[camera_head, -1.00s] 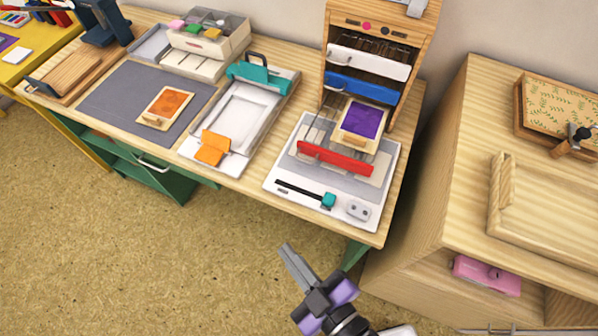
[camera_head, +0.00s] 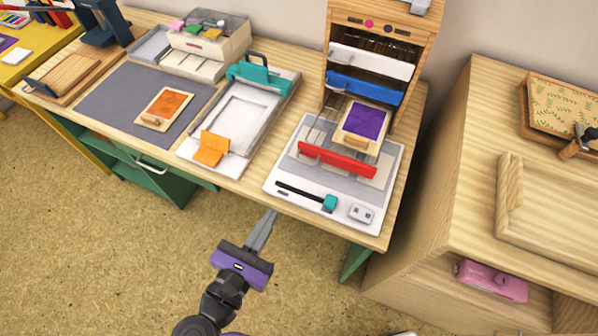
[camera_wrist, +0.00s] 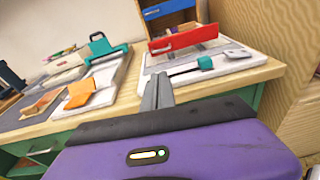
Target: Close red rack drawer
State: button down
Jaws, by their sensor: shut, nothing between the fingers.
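The red rack drawer (camera_head: 336,160) is pulled out of the wooden rack (camera_head: 383,35), its red front standing over the white press board (camera_head: 300,192). A block with a purple top (camera_head: 362,121) sits behind the red front. In the wrist view the red front (camera_wrist: 184,39) is at the upper right, beyond my fingertips. My gripper (camera_head: 270,218) is shut and empty at the table's front edge, below and left of the red front and apart from it. It also shows in the wrist view (camera_wrist: 158,80).
The white drawer (camera_head: 370,63) and blue drawer (camera_head: 364,88) are above the red one. An orange-clipped frame (camera_head: 238,120) lies left of the board. A wooden cabinet (camera_head: 455,205) stands close on the right.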

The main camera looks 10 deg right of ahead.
aim_at(328, 120)
jog(key=x, duration=1.2)
jog(key=shift+d+r+p, duration=0.3)
jog(key=shift+d+r, duration=0.05)
jog(key=shift+d, duration=0.2)
jog(key=shift+w+d, duration=0.4)
jog(key=shift+w, duration=0.2)
jog(key=shift+w+d+r, duration=0.1)
jog(key=shift+w+d, duration=0.2)
jog(key=shift+w, duration=0.05)
jog(key=x, duration=0.5)
jog(key=r+x, duration=0.1)
jog(key=x, duration=0.4)
jog(key=r+x, duration=0.1)
jog(key=x, duration=0.5)
jog(key=shift+w+r, duration=0.1)
jog(key=shift+w, duration=0.15)
jog(key=shift+w+d+r, duration=0.1)
jog(key=shift+w+d, duration=0.35)
jog(key=shift+w, duration=0.25)
